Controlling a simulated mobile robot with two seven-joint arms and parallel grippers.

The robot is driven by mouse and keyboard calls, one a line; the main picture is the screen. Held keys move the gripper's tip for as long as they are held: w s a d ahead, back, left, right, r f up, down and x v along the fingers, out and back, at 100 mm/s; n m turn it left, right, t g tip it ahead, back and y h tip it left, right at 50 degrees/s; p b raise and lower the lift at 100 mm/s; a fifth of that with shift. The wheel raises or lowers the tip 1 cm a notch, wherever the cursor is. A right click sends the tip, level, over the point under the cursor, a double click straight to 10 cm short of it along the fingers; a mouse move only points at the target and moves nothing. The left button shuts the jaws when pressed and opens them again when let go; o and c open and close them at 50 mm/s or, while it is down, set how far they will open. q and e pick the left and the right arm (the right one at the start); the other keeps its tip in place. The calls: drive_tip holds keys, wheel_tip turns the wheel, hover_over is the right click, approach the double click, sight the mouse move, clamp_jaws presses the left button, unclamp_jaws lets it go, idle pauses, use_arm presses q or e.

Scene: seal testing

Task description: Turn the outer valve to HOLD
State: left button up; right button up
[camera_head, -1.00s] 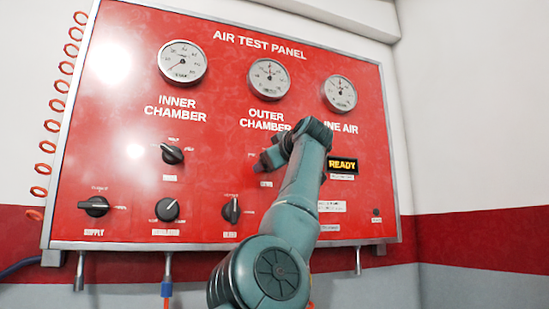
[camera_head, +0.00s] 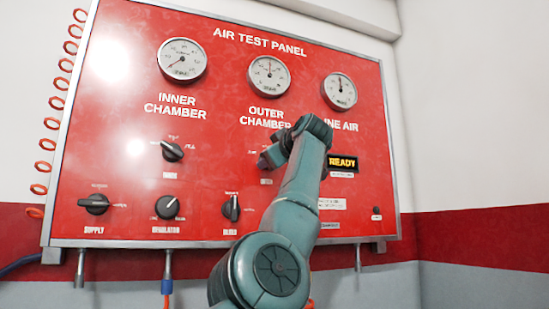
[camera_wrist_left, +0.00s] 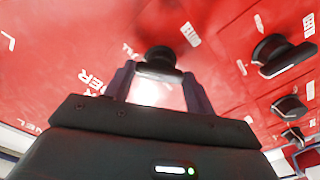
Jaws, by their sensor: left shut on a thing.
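The red air test panel (camera_head: 110,185) fills the head view. My left gripper (camera_head: 270,158) is at the outer valve, below the OUTER CHAMBER label, and it and the arm hide most of that valve in the head view. In the left wrist view, the black knob of the outer valve (camera_wrist_left: 160,54) sits between the two fingers of my left gripper (camera_wrist_left: 158,80), which are shut on it. The knob's pointer direction and the HOLD mark cannot be made out. My right gripper is not in view.
The inner valve knob (camera_head: 172,152) is to the left. Supply (camera_head: 94,204), regulator (camera_head: 167,207) and bleed (camera_head: 231,208) knobs are below. The outer gauge (camera_head: 269,77) needle points about upward. A display (camera_head: 342,163) reads READY.

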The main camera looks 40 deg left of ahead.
use_arm(q)
drive_tip(key=n, duration=1)
drive_tip(key=shift+n, duration=0.4)
idle(0.4)
drive_tip(key=o, duration=1)
drive_tip(key=shift+s+d, duration=0.1)
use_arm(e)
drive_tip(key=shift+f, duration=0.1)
use_arm(q)
drive_tip(key=b+v, duration=0.5)
drive_tip(key=v, duration=0.8)
drive_tip(key=shift+b, duration=0.3)
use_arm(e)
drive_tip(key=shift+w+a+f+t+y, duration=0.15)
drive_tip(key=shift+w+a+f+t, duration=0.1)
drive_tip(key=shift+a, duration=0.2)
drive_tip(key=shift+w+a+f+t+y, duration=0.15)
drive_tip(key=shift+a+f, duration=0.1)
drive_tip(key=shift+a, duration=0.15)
